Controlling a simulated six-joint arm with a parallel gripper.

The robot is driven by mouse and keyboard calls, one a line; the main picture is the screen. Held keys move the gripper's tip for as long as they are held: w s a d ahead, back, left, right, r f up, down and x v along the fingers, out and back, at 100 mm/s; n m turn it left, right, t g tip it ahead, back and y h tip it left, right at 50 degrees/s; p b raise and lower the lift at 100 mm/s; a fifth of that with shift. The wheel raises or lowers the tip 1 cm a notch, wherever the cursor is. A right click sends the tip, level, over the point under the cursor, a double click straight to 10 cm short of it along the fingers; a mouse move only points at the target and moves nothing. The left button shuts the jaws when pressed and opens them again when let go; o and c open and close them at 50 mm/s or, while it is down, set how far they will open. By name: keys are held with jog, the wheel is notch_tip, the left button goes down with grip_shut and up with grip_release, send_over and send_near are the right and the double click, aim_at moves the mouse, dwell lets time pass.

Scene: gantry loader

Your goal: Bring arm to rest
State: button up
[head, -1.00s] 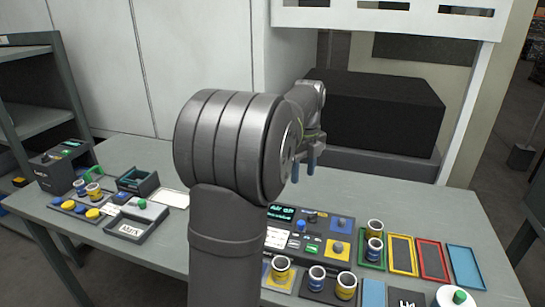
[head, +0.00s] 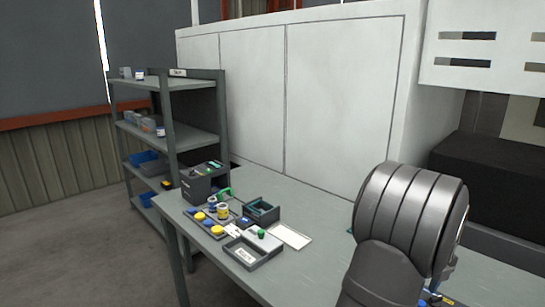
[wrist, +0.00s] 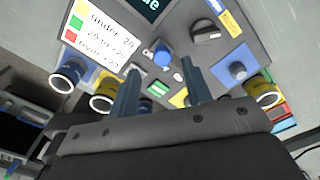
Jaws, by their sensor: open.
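My arm (head: 410,220) stands at the right of the head view, its large grey joint above the table. My gripper is hidden in the head view. In the wrist view my gripper (wrist: 161,66) is open, with two dark blue fingers apart and nothing between them. The fingers point over a control panel (wrist: 262,50) with a blue button (wrist: 162,54), a black knob (wrist: 206,33) and a white label card (wrist: 98,38). I cannot tell how high the fingertips are above it.
Ring-like cups (wrist: 68,76) stand around the panel. On the grey table (head: 205,258), a grey tray (head: 265,262), a dark box (head: 262,209) and a dark device (head: 203,181) stand at the left. A grey shelf (head: 172,140) stands behind. A black block (head: 490,175) is at right.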

notch_tip(320, 180, down, 4)
jog(key=shift+s+d+f, duration=0.1)
dwell(0.4)
